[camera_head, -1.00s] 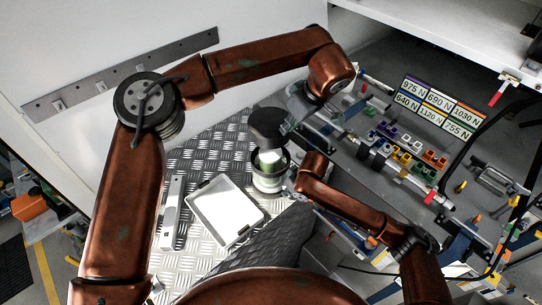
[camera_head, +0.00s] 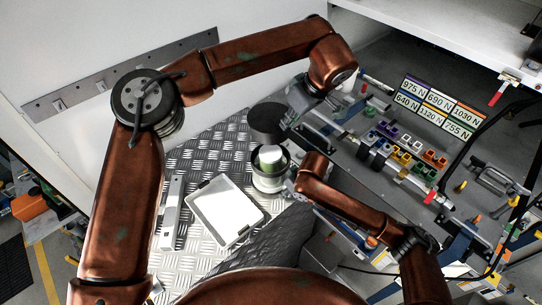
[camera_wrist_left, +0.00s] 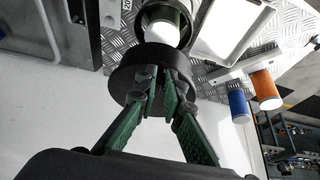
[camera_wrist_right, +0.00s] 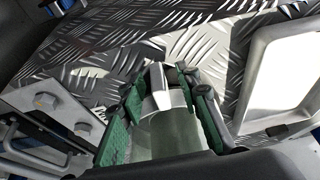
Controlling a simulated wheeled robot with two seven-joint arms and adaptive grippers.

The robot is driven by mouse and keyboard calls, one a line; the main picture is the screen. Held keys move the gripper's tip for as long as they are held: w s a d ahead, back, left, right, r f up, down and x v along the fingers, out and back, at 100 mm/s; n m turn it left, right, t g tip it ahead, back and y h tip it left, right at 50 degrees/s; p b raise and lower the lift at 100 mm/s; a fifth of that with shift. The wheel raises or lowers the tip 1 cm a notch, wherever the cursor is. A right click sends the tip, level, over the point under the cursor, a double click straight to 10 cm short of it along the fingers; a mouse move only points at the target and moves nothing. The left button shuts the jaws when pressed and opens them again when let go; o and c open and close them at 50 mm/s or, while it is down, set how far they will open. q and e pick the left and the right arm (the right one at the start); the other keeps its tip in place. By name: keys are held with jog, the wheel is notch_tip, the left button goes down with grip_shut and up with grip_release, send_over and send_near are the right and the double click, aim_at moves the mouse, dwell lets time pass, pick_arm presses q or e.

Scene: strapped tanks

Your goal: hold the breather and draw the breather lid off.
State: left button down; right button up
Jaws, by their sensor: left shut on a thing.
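The breather (camera_head: 268,184) is a pale round canister with a dark rim, standing on the patterned metal floor. Its top is open and shows a white and green insert (camera_head: 270,157). The breather lid (camera_head: 265,118), a dark round cap, is apart from the breather, above and behind it. My left gripper (camera_wrist_left: 155,88) is shut on the lid, its green fingers at the lid's middle in the left wrist view. My right gripper (camera_wrist_right: 165,115) has its green fingers on both sides of the pale breather body (camera_wrist_right: 172,138). In the head view, its fingertips are largely hidden by the arm.
A grey tray (camera_head: 236,238) with a white inside lies left of the breather, with a metal bar (camera_head: 171,215) beside it. Coloured blocks (camera_head: 408,151) and a force label board (camera_head: 440,103) are at right. A wall rises behind.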

jog(key=shift+r, duration=0.1)
jog(key=w+a+p+v, duration=0.1)
jog(key=v, duration=1.5)
jog(key=shift+r, duration=0.5)
jog(key=shift+d, duration=0.15)
